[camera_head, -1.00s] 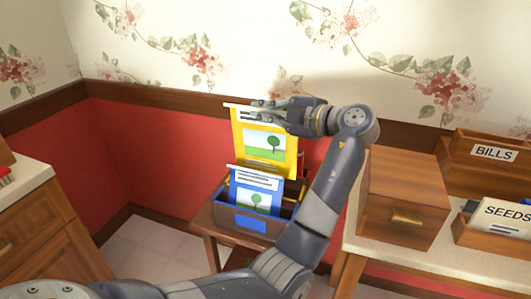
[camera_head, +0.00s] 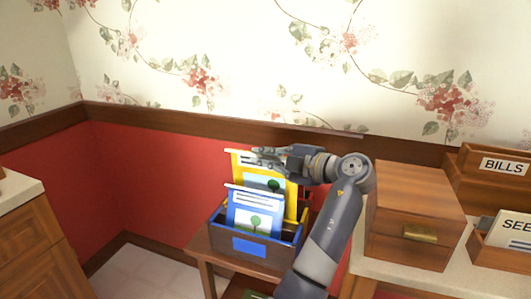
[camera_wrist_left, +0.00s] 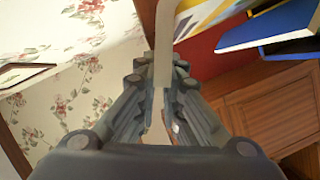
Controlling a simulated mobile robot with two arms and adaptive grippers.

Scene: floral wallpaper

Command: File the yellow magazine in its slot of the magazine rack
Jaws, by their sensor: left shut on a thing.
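The yellow magazine (camera_head: 291,204) hangs upright from a pale top bar, with a picture of a green tree on its cover. My left gripper (camera_head: 262,157) is shut on that top bar; in the left wrist view the fingers (camera_wrist_left: 163,118) close around the pale bar (camera_wrist_left: 165,65). The magazine's lower part is hidden behind the blue magazine (camera_head: 253,213), which stands in the front of the magazine rack (camera_head: 281,252). The yellow magazine is behind it, and its lower edge seems within the rack, but I cannot tell how deep. My right gripper is not in view.
The rack stands on a small wooden table (camera_head: 204,247). To its right, a wooden drawer box (camera_head: 418,218), a bin marked BILLS (camera_head: 503,166) and a SEEDS bin (camera_head: 497,252) sit on a counter. A wooden cabinet (camera_head: 32,247) is at the left. The wall is close behind.

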